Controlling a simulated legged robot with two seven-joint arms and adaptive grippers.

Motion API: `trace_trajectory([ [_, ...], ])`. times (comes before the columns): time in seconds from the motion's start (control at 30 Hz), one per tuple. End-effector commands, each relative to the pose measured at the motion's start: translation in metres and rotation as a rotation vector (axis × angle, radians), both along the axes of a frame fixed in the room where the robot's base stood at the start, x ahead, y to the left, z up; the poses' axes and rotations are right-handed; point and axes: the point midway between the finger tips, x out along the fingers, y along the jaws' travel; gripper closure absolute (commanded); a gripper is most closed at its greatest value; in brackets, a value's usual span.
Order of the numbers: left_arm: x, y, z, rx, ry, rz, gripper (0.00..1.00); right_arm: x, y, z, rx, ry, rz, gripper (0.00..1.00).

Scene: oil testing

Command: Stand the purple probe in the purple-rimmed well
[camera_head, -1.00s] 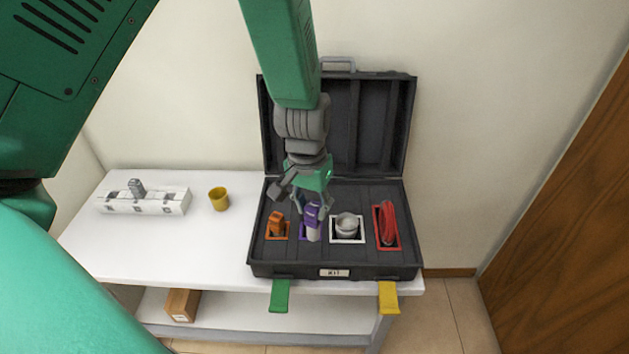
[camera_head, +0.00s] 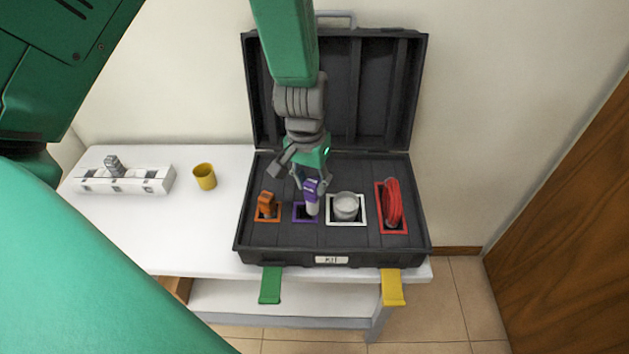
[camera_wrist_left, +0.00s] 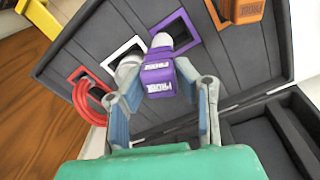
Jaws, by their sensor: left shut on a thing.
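The purple probe (camera_head: 311,191) has a purple block top and a pale body. My left gripper (camera_head: 309,184) is shut on it, with a finger on each side of the purple top in the left wrist view (camera_wrist_left: 160,80). The purple-rimmed well (camera_head: 301,214) is in the open black case, between the orange-rimmed and white-rimmed wells. The probe's pale lower end is over the right part of this well in the head view. In the left wrist view the well (camera_wrist_left: 182,27) shows dark and open beside the pale end. I cannot tell whether the tip is inside. My right gripper is not in view.
An orange probe (camera_head: 267,203) stands in the orange-rimmed well. A round metal cup (camera_head: 346,206) sits in the white-rimmed well and a red cable coil (camera_head: 392,205) in the red-rimmed one. A yellow cup (camera_head: 204,177) and a white rack (camera_head: 128,179) stand left on the table.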

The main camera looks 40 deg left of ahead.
Motion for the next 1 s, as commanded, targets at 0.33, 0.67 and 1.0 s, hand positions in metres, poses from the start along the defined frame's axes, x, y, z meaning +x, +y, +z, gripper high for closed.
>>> trace_trajectory([
  [0.33,-0.001,0.004,-0.041,-0.003,0.000,0.002,1.00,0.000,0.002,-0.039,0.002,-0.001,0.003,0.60],
  [0.67,0.000,-0.004,-0.047,0.006,0.000,0.000,1.00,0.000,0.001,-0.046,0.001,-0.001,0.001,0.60],
  [1.0,-0.001,0.003,-0.048,-0.004,0.000,0.002,1.00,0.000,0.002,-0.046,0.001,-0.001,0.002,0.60],
])
